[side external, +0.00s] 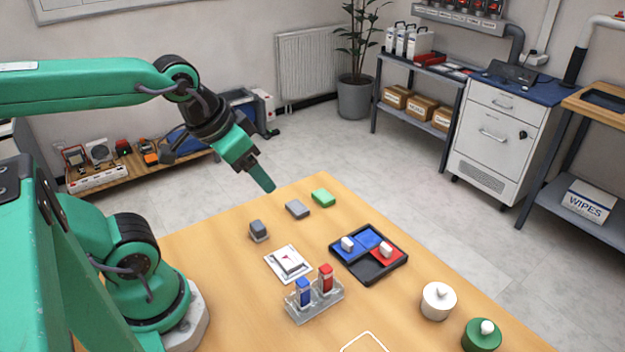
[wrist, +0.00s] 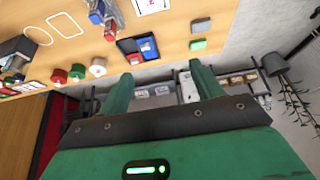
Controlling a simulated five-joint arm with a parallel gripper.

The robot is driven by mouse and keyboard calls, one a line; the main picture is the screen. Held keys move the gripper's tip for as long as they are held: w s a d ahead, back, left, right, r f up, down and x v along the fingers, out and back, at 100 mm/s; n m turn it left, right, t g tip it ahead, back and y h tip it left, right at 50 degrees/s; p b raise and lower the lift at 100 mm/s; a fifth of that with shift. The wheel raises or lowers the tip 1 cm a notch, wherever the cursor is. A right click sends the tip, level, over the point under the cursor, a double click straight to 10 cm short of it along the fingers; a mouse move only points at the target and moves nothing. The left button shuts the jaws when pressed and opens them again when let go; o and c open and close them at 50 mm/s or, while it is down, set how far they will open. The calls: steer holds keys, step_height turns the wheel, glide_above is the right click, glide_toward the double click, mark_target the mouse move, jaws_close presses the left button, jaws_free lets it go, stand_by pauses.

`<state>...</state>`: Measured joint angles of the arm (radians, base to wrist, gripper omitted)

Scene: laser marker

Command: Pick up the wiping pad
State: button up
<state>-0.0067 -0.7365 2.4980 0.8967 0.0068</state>
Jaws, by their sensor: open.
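My gripper (side external: 264,182) is above the far left edge of the table, clear of the tabletop blocks. In the wrist view its two green fingers (wrist: 160,72) are spread, with nothing between them. Three small blocks lie near the far edge: a flat green block (side external: 323,197), a flat light grey block (side external: 297,208) and a taller dark grey block (side external: 258,231). I cannot tell for certain which is the wiping pad. The green block (wrist: 198,45) and grey block (wrist: 201,27) also show in the wrist view, above and right of the fingers.
A dark tray (side external: 376,274) has blue and red sections with white-topped pieces. A marked white card (side external: 281,255) and a clear stand (side external: 313,305) with blue and red pieces are nearer. White (side external: 437,300) and green (side external: 481,335) knobbed pots stand at right.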

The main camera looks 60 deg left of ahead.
steer(key=w+a+f+g, duration=0.3)
steer(key=w+a+f, duration=0.1)
steer(key=a+f, duration=0.15)
steer(key=g, duration=0.2)
glide_above(257, 224)
steer(key=f, duration=0.6)
steer(key=d+f, duration=0.1)
steer(key=f, duration=0.3)
steer(key=shift+a+f+g, duration=0.3)
steer(key=shift+a+f, duration=0.05)
steer(key=shift+f, duration=0.2)
steer(key=shift+f, duration=0.1)
steer(key=shift+f, duration=1.2)
steer(key=shift+f, duration=2.6)
